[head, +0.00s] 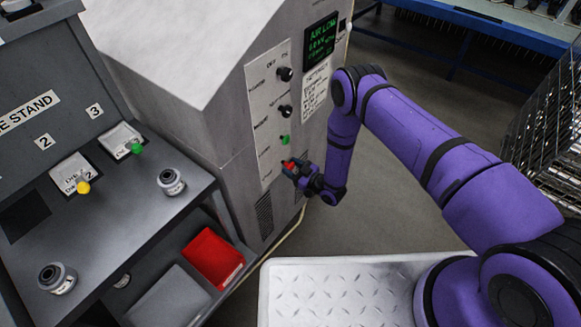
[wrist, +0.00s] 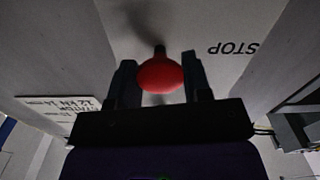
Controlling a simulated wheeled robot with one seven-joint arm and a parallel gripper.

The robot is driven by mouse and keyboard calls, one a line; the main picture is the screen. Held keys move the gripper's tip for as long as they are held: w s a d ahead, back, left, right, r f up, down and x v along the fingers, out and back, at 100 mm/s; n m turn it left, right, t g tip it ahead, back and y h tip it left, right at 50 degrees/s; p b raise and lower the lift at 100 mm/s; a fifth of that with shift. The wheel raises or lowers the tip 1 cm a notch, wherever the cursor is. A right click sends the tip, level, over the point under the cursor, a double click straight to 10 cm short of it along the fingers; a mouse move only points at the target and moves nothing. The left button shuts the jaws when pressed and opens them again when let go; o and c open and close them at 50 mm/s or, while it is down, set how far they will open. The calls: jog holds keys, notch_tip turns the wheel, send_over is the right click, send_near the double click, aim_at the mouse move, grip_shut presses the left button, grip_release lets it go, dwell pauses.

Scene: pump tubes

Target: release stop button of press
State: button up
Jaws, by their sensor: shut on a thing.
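The press (head: 215,100) is the grey cabinet with a control panel on its front. Its red stop button (head: 288,166) sits low on the panel. In the wrist view the round red stop button (wrist: 160,75) stands out from the plate beside the word STOP. My gripper (head: 296,168) is at the panel, with a finger on each side of the button. The wrist view shows my gripper's fingers (wrist: 160,80) closed on the button. The button's stem is in shadow.
Above the stop button are a green button (head: 284,140) and black knobs (head: 285,74). A green display (head: 321,38) is at the top. A grey stand (head: 120,215) with a red bin (head: 213,258) is at left. A wire rack (head: 545,130) stands at right.

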jog(key=o, duration=1.3)
jog(key=shift+s+d, duration=0.15)
jog(key=shift+d, duration=0.05)
jog(key=v, duration=1)
jog(key=shift+s+d, duration=0.25)
jog(key=shift+d, duration=0.05)
